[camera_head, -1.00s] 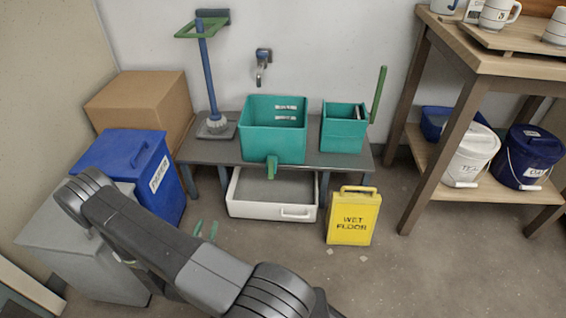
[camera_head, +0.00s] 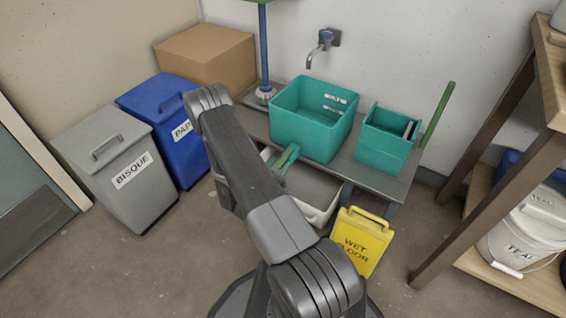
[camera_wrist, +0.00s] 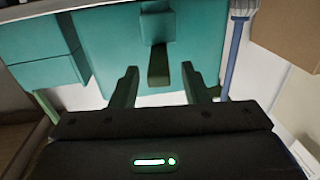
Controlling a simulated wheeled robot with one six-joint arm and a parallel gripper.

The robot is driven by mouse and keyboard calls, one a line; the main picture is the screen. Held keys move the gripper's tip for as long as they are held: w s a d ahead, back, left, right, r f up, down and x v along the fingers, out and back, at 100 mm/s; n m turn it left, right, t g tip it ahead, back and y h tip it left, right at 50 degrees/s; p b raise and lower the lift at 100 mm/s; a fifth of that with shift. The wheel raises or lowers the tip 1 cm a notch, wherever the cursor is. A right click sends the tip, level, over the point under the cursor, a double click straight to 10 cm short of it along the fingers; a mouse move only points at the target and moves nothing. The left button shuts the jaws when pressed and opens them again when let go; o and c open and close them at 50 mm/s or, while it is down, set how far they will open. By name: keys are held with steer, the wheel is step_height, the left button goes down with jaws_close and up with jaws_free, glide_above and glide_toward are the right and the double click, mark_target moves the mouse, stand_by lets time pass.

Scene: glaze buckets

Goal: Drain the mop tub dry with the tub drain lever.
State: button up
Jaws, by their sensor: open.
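The teal mop tub (camera_head: 305,135) stands on the grey bench. Its inside wall has pale marks, and I cannot tell whether it holds water. The green drain lever (camera_head: 287,157) sticks out from the low front of the tub. In the wrist view, the lever (camera_wrist: 158,62) hangs from a teal block on the tub face (camera_wrist: 105,35), pointing toward me. My gripper (camera_wrist: 159,70) is open, with one finger on each side of the lever and a visible gap on both sides. In the head view my arm partly hides the gripper and the lever.
A smaller teal bin (camera_head: 385,148) with a green handle stands right of the tub, and a mop (camera_head: 263,60) stands left. A white tray (camera_head: 318,215) sits under the bench. A yellow wet-floor sign (camera_head: 362,240) stands in front. Blue (camera_head: 165,130) and grey (camera_head: 125,190) bins stand left.

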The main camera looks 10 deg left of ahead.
mark_target(285, 161)
steer(key=shift+x, duration=1.55)
steer(key=shift+c, duration=0.2)
jaws_close()
steer(key=shift+d+f+n+y+b, duration=0.1)
steer(key=shift+d+n+y+b, duration=0.2)
steer(key=shift+n+y+b, duration=0.25)
steer(key=shift+s+d+n+t+y, duration=0.1)
steer(key=shift+n+t+y, duration=0.2)
steer(key=shift+y, duration=0.45)
steer(key=shift+o, duration=0.2)
jaws_free()
